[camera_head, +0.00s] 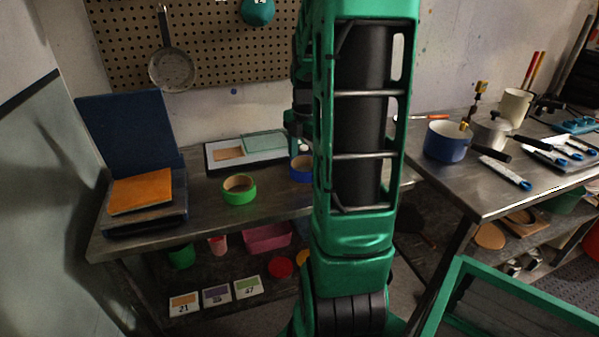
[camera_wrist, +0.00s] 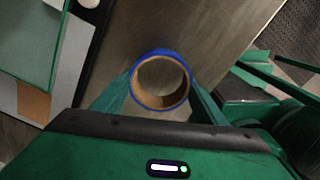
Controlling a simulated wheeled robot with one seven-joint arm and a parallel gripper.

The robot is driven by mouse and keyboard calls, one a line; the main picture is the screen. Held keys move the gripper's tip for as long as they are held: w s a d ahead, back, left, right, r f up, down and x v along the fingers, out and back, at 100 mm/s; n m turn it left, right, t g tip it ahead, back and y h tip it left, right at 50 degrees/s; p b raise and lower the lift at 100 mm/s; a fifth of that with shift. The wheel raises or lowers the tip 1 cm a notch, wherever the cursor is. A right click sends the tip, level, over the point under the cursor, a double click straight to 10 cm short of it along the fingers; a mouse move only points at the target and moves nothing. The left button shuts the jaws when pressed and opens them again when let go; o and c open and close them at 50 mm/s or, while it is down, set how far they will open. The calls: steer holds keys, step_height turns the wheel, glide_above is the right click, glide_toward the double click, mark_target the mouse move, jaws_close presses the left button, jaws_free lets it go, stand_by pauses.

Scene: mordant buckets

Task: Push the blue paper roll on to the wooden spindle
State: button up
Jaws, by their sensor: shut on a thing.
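The blue paper roll (camera_wrist: 160,101) is a short blue ring with a brown cardboard core. In the wrist view I look down into its open end, and dark grey surface shows through the hole. My gripper (camera_wrist: 160,90) is shut on it, with one green finger against each side. In the head view the roll (camera_head: 299,169) shows at the left bench, partly hidden behind my arm. I cannot tell whether it touches the bench top. I cannot make out the wooden spindle in either view; my arm hides part of the bench.
The metal bench (camera_head: 212,205) also carries a green roll (camera_head: 239,190), a dark blue folder with an orange pad (camera_head: 141,191), and a framed tray (camera_head: 215,158) behind. A second bench (camera_head: 475,187) with a blue pot (camera_head: 446,142) stands right. Bench top around the green roll is clear.

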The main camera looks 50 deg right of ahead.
step_height(320, 180, up, 2)
steer(key=shift+a+r, duration=0.1)
steer(key=s+a+r, duration=0.3)
steer(key=a+r, duration=0.3)
steer(key=a, duration=0.5)
steer(key=shift+s+r, duration=0.2)
